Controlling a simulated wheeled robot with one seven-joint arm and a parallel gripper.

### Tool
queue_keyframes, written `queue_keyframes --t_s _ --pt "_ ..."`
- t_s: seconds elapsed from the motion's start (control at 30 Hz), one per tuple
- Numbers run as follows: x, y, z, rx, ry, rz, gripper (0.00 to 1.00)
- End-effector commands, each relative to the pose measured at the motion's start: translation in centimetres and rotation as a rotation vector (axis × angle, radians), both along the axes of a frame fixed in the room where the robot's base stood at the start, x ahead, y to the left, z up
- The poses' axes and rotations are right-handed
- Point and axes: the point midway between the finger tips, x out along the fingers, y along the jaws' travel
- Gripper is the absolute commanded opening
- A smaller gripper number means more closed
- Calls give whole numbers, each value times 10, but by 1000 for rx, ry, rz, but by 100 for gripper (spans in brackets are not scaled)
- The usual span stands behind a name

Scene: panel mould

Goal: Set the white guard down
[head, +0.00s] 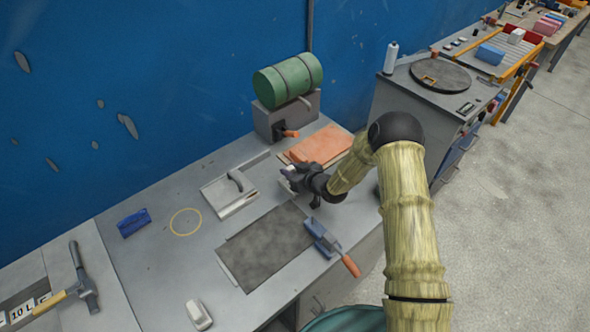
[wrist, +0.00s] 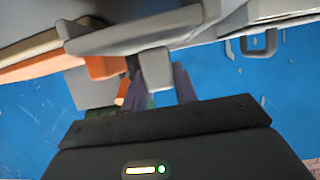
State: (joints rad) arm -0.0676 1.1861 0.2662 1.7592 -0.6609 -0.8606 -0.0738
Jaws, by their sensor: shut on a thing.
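My gripper (head: 293,178) is above the bench, near the front left corner of the orange slab. It is shut on a small pale piece, which I take to be the white guard (head: 288,169). Only a little of it shows past the dark fingers in the head view. In the wrist view a pale grey-white block (wrist: 155,69) sits at the fingertips (wrist: 160,88). Its full shape is hidden, and I cannot tell whether it touches anything.
A pale plate with a handle (head: 224,199) lies left of my gripper. The orange slab (head: 322,145) and a green cylinder on a stand (head: 288,80) are behind. A yellow ring (head: 186,234) marks clear bench.

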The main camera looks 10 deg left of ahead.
Motion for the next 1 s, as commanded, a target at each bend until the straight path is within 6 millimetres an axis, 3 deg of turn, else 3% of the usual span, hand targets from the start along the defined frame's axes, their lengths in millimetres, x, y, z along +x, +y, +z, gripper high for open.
queue_keyframes --t_s 0.23,0.27,0.33,0.37,0.77,1.0 --pt "0 0 -4 1 -1 0 4" --pt "0 0 -2 1 1 0 35" --pt "0 0 -2 1 1 0 48" --pt "0 0 -2 1 1 0 51" --pt "0 -1 2 0 1 -1 51" --pt "-19 -23 11 -1 2 -3 51"
